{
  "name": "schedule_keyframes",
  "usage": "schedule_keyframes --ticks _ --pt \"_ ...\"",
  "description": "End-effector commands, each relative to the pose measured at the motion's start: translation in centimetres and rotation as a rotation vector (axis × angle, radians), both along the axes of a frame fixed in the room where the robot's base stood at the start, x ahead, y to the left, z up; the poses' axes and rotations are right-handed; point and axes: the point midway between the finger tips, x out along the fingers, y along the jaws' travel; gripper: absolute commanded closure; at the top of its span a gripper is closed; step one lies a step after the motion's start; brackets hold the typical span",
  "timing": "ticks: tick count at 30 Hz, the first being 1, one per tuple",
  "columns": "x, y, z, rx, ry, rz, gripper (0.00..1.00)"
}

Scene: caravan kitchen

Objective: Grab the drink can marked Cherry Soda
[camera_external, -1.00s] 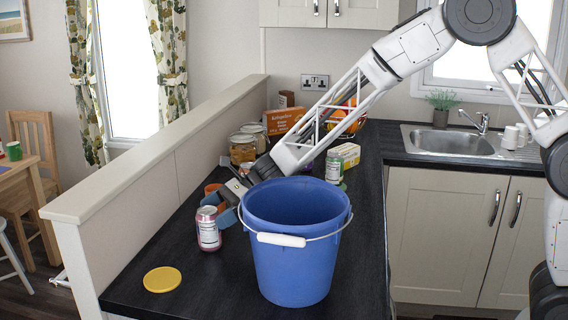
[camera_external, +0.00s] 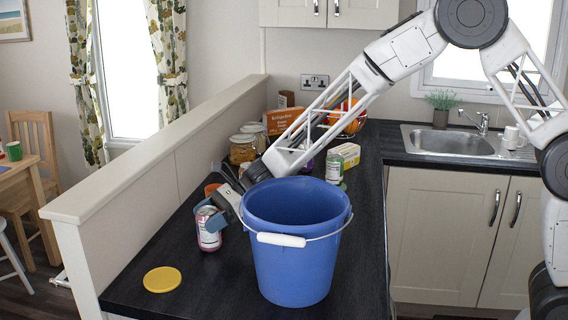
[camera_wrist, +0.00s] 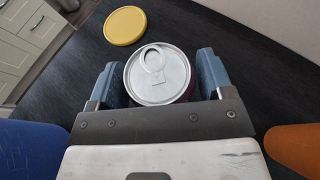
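A pink and white drink can (camera_external: 208,234) stands upright on the dark counter, left of the blue bucket. Its label is too small to read here. My gripper (camera_external: 212,216) is low at the can, with one blue finger in front of it. In the wrist view, the can's silver top (camera_wrist: 158,75) with its pull tab sits between the two blue fingers of my gripper (camera_wrist: 160,82). The fingers are apart, with a small gap on each side of the can. Another can (camera_external: 334,166), green and white, stands farther back.
A blue bucket (camera_external: 298,250) stands close to the right of my gripper. A yellow disc (camera_external: 162,280) lies in front of the can. An orange-brown object (camera_wrist: 294,148) is close to my gripper's other side. Jars (camera_external: 242,150) and boxes (camera_external: 346,152) stand behind.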

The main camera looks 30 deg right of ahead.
Motion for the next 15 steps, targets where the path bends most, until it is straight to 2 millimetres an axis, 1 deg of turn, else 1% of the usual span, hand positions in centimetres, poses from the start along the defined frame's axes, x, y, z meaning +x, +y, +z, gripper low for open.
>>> schedule_keyframes --ticks 1,6,8,15 --pt "0.00 -0.01 0.00 0.000 0.000 0.000 0.34" --pt "0.00 0.00 0.00 0.000 0.000 0.000 0.60" --pt "0.01 0.01 0.05 0.000 -0.001 0.000 0.68" --pt "0.02 0.00 0.11 0.000 -0.001 0.000 0.68"
